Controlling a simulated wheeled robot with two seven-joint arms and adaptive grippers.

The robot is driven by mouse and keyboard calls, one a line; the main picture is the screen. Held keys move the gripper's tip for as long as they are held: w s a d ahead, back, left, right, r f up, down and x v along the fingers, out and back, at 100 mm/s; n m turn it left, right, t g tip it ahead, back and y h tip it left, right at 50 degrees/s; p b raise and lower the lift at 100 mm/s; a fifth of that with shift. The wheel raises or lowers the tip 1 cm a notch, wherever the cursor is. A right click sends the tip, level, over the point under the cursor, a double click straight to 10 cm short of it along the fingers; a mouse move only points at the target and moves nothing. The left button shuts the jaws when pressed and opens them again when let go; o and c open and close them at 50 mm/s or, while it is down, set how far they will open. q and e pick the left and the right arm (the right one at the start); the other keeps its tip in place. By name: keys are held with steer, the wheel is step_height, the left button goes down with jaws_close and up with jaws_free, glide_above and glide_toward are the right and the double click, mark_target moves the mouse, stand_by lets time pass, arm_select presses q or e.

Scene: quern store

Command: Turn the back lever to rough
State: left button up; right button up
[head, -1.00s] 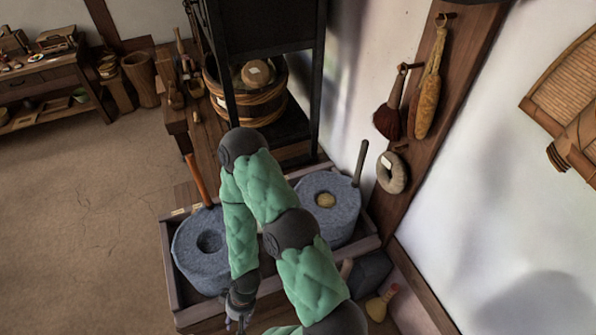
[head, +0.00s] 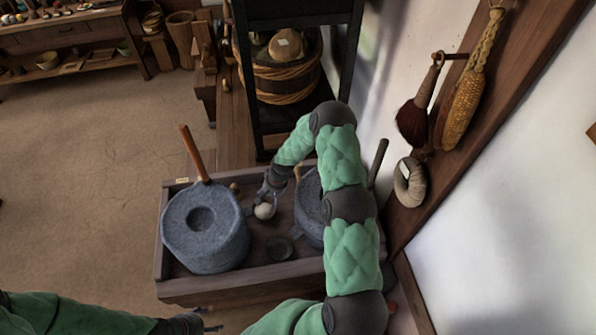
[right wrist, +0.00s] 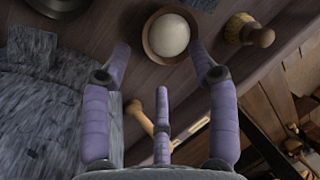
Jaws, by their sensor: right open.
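Two grey stone querns stand in a wooden tray (head: 225,289). The left quern (head: 214,247) has an upright brown wooden handle (head: 194,153). The right quern (head: 307,207), partly hidden by my right arm, has a dark upright handle (head: 378,163). I cannot tell which part is the back lever, and no rough mark is legible. My right gripper (head: 268,190) is open and empty between the querns, near a pale ball (head: 264,211).
A small dark bowl (head: 280,248) sits in the tray between the querns. A wooden-handled brush (right wrist: 246,32) and a pale wooden peg (right wrist: 137,116) show near the right gripper. A black frame with a wooden tub (head: 284,83) stands behind; the wall is right. Floor at left is clear.

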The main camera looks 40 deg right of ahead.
steer(key=w+d+r+m+b, duration=0.15)
steer(key=w+d, duration=0.35)
steer(key=d, duration=0.8)
steer(key=m+h, duration=0.2)
steer(key=m, duration=0.1)
glide_toward(298, 168)
steer(key=f+b, duration=0.1)
steer(key=f, duration=0.2)
steer(key=w+f+b, duration=0.1)
steer(key=f, duration=0.2)
steer(key=f+b, duration=0.2)
steer(key=f, duration=0.2)
steer(key=shift+w+a+f, duration=0.1)
steer(key=shift+w+a, duration=0.1)
steer(key=shift+w, duration=0.2)
jaws_close()
